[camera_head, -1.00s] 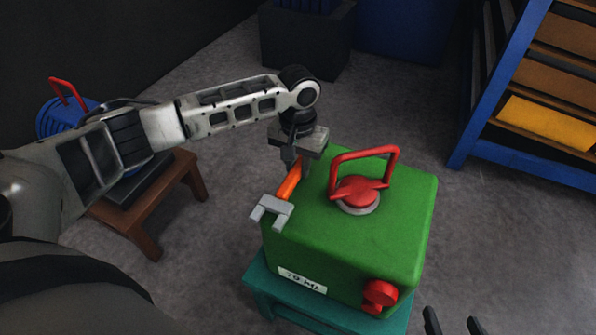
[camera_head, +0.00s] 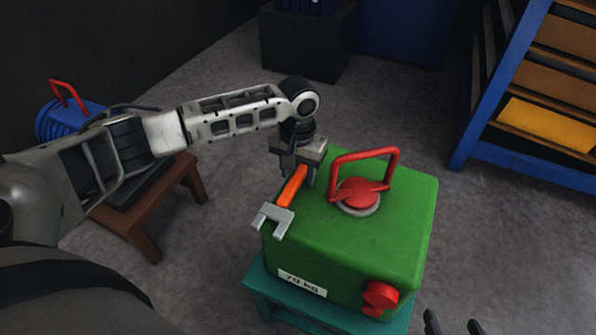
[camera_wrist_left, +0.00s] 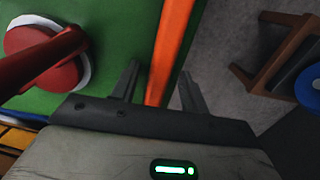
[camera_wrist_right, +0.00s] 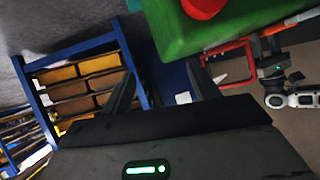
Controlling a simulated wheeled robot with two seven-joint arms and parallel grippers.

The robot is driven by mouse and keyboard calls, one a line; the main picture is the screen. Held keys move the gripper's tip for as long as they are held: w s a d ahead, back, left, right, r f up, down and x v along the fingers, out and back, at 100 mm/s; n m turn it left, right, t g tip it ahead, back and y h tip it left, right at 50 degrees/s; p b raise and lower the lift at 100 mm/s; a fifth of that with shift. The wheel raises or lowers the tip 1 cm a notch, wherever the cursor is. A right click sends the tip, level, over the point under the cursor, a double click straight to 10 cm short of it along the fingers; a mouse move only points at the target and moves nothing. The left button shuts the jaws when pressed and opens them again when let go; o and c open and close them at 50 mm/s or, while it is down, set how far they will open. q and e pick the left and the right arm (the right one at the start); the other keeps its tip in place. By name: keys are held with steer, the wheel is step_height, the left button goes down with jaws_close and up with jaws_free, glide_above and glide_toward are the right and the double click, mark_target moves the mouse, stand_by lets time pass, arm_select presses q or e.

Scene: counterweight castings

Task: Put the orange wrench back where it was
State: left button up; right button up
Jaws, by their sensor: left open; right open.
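The orange wrench (camera_head: 292,187) with a grey jaw end lies on top of the green casting (camera_head: 395,225), along its left edge. The jaw end pokes out over the front left edge. My left gripper (camera_head: 301,176) is over the wrench's far end, pointing down. In the left wrist view its open fingers (camera_wrist_left: 158,85) stand one on each side of the orange handle (camera_wrist_left: 170,45), apart from it. My right gripper (camera_head: 455,322) is open and empty at the bottom edge, right of the casting; its fingers also show in the right wrist view (camera_wrist_right: 160,85).
The casting has a red handle (camera_head: 392,165), a red knob (camera_head: 380,296) and a "70 kg" label, and sits on a teal stand (camera_head: 262,285). A brown stool (camera_head: 145,235) with a blue casting (camera_head: 45,120) stands left. A blue rack (camera_head: 490,95) stands right.

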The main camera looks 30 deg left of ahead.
mark_target(298, 175)
arm_select(q)
step_height(298, 175, up, 12)
steer(key=p, duration=0.2)
arm_select(e)
steer(key=shift+r, duration=0.4)
